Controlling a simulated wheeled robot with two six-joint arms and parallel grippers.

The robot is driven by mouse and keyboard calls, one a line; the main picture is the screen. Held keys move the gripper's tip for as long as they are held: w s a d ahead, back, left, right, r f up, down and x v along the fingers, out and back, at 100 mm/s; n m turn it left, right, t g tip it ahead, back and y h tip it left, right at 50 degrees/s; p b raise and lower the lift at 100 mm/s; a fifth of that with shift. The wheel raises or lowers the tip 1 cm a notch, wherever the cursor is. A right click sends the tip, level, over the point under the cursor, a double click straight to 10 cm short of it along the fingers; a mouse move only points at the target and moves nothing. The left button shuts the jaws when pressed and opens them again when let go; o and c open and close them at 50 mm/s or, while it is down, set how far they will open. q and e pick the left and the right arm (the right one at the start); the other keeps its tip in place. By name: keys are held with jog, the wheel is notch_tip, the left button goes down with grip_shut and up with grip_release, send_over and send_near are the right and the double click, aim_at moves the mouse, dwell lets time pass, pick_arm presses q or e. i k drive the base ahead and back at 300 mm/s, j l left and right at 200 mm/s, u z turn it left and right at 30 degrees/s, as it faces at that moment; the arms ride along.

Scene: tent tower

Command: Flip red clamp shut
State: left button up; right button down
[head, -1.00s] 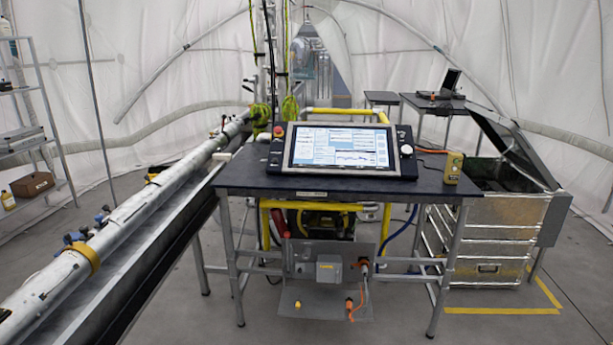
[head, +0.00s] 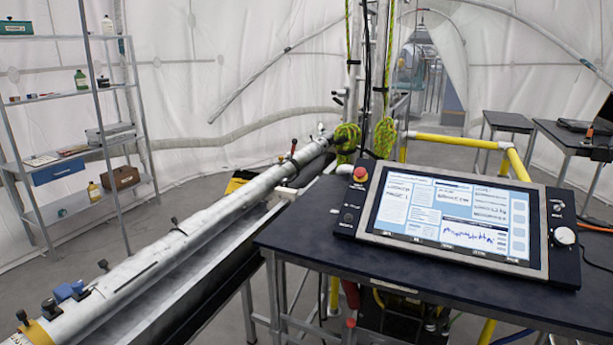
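A long silver tube (head: 150,262) runs from the lower left to the back centre in the head view. Several small dark clamps or levers stand along it, including one near its middle (head: 174,221). Near its far end a small upright clamp (head: 293,147) looks dark with a reddish part. It is too small to tell for sure whether it is the red clamp or whether it is open. A yellow band (head: 35,332) and blue fittings (head: 68,291) sit at the near end. Neither of my grippers is in view.
A dark table (head: 400,288) with a large touchscreen console (head: 450,220) stands at the right, beside the tube's trough. The console has a red button (head: 360,173). Metal shelves (head: 72,140) stand at the left. Grey floor is clear between the shelves and the tube.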

aim_at(295, 162)
jog(key=i+l+u, duration=0.2)
jog(key=i+l, duration=0.2)
jog(key=i+j+z, duration=0.15)
jog(key=z, duration=0.2)
jog(key=i+j+z, duration=0.1)
jog(key=j+z, duration=0.3)
jog(key=i+j+z, duration=0.1)
jog(key=z, duration=0.25)
jog(key=k+j, duration=0.05)
